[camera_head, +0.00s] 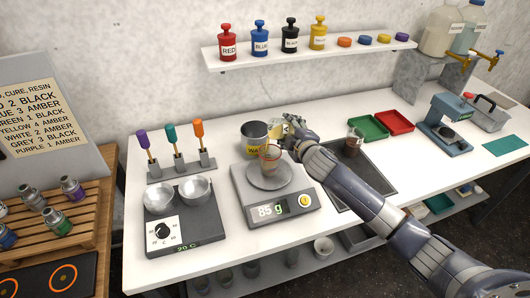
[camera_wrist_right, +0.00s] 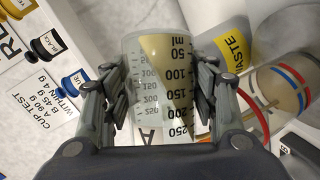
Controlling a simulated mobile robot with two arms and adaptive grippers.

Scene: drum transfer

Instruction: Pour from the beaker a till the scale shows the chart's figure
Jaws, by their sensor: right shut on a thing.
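My right gripper (camera_head: 288,138) is shut on beaker A (camera_wrist_right: 160,85), a clear beaker with millilitre marks and a letter A. In the right wrist view a pale yellow liquid lies slanted inside it, so the beaker is tilted. The gripper's fingers (camera_wrist_right: 160,90) press its two sides. A clear cup (camera_head: 270,158) with brownish contents stands on the scale (camera_head: 250,200), just below and left of the gripper. It shows coloured bands in the wrist view (camera_wrist_right: 285,95). The scale reads 85 g. The chart (camera_wrist_right: 35,88) reads A 90 g, B 45 g, within 4 g. My left gripper is not in view.
A grey waste can (camera_head: 254,135) stands close behind the cup. Another beaker (camera_head: 354,142) stands on the dark tray (camera_head: 377,178) at right. A hot plate (camera_head: 180,232) with two metal bowls sits left of the scale. A shelf (camera_head: 310,46) of bottles hangs behind.

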